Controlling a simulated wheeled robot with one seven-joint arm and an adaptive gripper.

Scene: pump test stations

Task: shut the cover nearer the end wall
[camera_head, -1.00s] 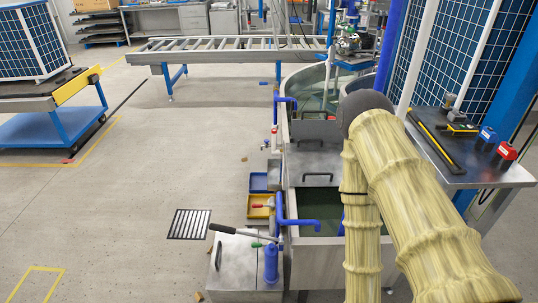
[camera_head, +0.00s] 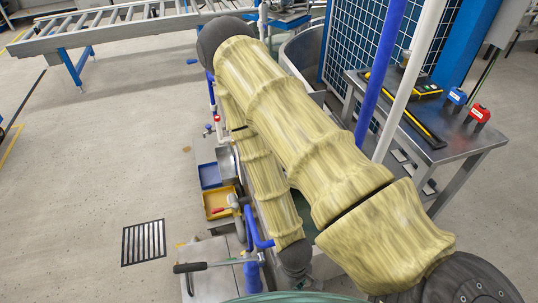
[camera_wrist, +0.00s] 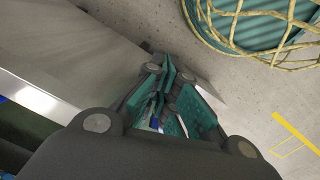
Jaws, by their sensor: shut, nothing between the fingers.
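My gripper (camera_wrist: 170,95) shows in the wrist view, with teal finger pads close together and nothing held. A broad grey metal plate (camera_wrist: 70,45) lies to the left of the fingers, with a bright edge and dark green water (camera_wrist: 25,122) below it. I cannot tell whether this plate is a cover or part of the tank. In the head view my sleeved arm hides most of the tank and both covers. Only the curved far tank wall (camera_head: 303,50) shows beyond it. The gripper is not visible in the head view.
A metal table (camera_head: 462,146) with a red box (camera_head: 479,113) and a blue box (camera_head: 456,96) stands at right. Blue (camera_head: 209,175) and yellow (camera_head: 219,203) trays lie left of my arm, near a long-handled hand pump (camera_head: 249,265). Open floor with a drain grate (camera_head: 143,242) lies left.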

